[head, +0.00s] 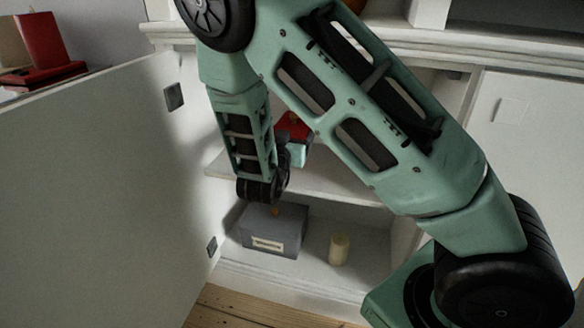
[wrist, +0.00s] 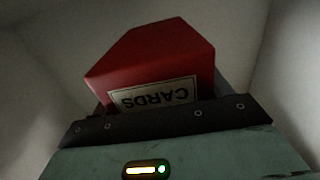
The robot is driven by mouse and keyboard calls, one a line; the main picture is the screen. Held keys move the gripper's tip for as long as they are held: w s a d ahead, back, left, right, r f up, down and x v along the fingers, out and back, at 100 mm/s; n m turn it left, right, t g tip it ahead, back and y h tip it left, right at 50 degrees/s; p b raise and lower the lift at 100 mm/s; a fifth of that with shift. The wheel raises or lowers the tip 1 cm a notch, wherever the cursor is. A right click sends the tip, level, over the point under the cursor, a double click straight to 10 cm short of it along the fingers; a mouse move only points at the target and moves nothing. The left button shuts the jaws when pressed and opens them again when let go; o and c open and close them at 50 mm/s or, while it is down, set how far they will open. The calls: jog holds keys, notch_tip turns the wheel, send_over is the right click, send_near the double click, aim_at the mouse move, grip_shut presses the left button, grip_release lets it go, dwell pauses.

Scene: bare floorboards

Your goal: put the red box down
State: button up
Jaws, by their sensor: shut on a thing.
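The red box (wrist: 150,60) fills the middle of the wrist view, with a pale label reading "CARDS" upside down. My gripper (wrist: 160,112) is shut on it, its dark jaw edge along the box's near side. In the head view a small part of the red box (head: 292,127) shows behind my arm, above the cabinet's middle shelf (head: 330,186). My gripper (head: 297,152) is mostly hidden there by my arm. I cannot tell whether the box touches the shelf.
Below, a grey labelled box (head: 272,232) and a cream candle-like cylinder (head: 339,249) stand on the cabinet floor. An open white door (head: 90,200) blocks the left. The shelf right of my gripper looks partly clear.

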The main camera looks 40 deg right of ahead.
notch_tip(320, 180, down, 7)
jog(key=b, duration=0.2)
jog(key=shift+b, duration=0.4)
jog(key=shift+f, duration=0.1)
jog(key=o, duration=1)
